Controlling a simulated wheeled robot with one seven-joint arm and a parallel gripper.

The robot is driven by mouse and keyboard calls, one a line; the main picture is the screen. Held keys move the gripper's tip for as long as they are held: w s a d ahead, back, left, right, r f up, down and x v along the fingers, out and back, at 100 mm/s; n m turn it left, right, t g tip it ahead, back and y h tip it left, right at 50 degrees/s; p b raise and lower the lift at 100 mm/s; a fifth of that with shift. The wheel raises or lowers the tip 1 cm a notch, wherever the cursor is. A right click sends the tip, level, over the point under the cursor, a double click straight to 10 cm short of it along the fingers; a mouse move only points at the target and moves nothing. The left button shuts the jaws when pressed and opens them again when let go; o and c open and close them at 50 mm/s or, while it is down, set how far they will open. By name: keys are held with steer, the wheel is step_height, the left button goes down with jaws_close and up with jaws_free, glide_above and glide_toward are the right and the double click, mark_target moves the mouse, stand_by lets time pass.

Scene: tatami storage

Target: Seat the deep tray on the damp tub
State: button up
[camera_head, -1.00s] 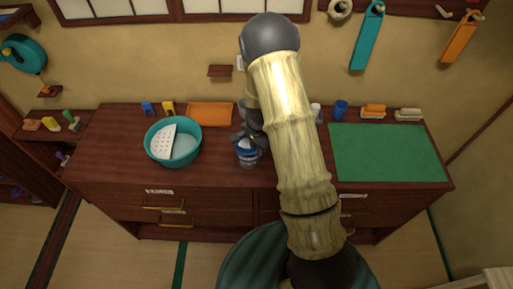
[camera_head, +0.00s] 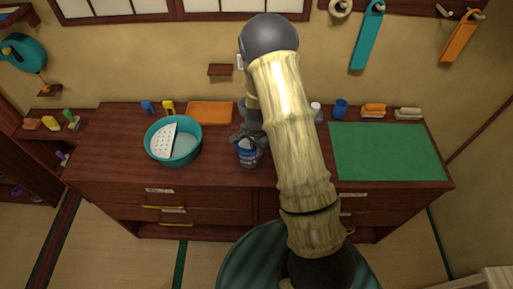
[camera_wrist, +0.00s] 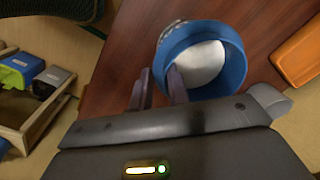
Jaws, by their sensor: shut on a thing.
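A blue round container with a pale printed label, which looks like the damp tub (camera_head: 249,159), stands near the counter's front edge, left of my arm. In the wrist view a deep blue round piece with a pale floor, which looks like the deep tray (camera_wrist: 234,62), sits over a paler printed side, the tub (camera_wrist: 172,32). My gripper (camera_wrist: 160,85) is shut on the blue wall at its near left edge; it also shows in the head view (camera_head: 247,139), covering the top. I cannot tell whether the tray is fully down or slightly tilted.
A teal basin (camera_head: 152,154) with a white perforated board stands to the left. An orange tray (camera_head: 209,113) lies behind. A blue cup (camera_head: 340,108) and brushes (camera_head: 374,110) line the back right. A green mat (camera_head: 388,152) leaves free room at right.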

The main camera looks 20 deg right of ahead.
steer(key=shift+f, duration=0.25)
steer(key=o, duration=0.9)
steer(key=r+b, duration=0.1)
steer(key=r, duration=0.4)
steer(key=r+b, duration=0.1)
steer(key=r, duration=0.5)
steer(key=r+b, duration=0.1)
steer(key=r, duration=0.5)
steer(key=shift+s+d+r, duration=0.1)
steer(key=shift+s+r, duration=0.1)
steer(key=shift+s, duration=0.1)
steer(key=s+n, duration=0.4)
steer(key=s, duration=0.1)
steer(key=s+a+r+n+t, duration=0.1)
steer(key=s+n, duration=0.3)
steer(key=s, duration=0.1)
steer(key=s+a+n+t, duration=0.1)
steer(key=s+n, duration=0.3)
steer(key=s, duration=0.2)
steer(key=shift+r, duration=0.15)
